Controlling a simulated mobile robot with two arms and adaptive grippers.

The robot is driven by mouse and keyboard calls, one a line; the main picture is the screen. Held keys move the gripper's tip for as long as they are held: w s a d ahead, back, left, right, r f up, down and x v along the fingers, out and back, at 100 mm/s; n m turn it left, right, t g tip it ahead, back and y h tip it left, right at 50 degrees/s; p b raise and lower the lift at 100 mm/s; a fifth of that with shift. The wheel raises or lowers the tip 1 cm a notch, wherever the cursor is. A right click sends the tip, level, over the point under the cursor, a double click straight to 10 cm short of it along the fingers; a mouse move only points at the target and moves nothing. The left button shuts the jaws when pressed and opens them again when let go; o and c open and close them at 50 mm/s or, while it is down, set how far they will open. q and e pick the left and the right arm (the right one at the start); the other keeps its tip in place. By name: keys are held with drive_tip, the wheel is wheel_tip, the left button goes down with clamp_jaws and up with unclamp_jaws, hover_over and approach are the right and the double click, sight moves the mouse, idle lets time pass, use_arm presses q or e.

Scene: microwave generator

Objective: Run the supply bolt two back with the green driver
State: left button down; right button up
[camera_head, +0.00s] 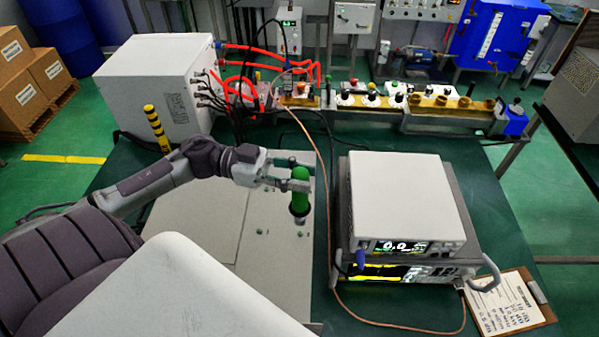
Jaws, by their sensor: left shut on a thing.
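My left gripper (297,173) is shut on the green driver (300,188). The driver stands upright with its green handle up and its dark lower end pointing down over the right part of the grey plate (195,222). Small green bolt heads show on the plate, one left of the driver (259,231) and one just below it (299,233). I cannot tell which is supply bolt two, nor whether the driver's tip touches a bolt, as the tip is hard to make out. My right gripper is not in view.
Two stacked instruments (400,200) with lit displays stand right of the plate, with a copper-coloured cable (330,225) between. A white box (155,85) with red hoses and a yellow-black post (156,128) stand behind. A clipboard (505,303) lies at front right.

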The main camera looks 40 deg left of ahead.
use_arm(q)
drive_tip(key=shift+f+b, duration=1.25)
drive_tip(key=shift+f, duration=0.95)
drive_tip(key=shift+p, duration=0.3)
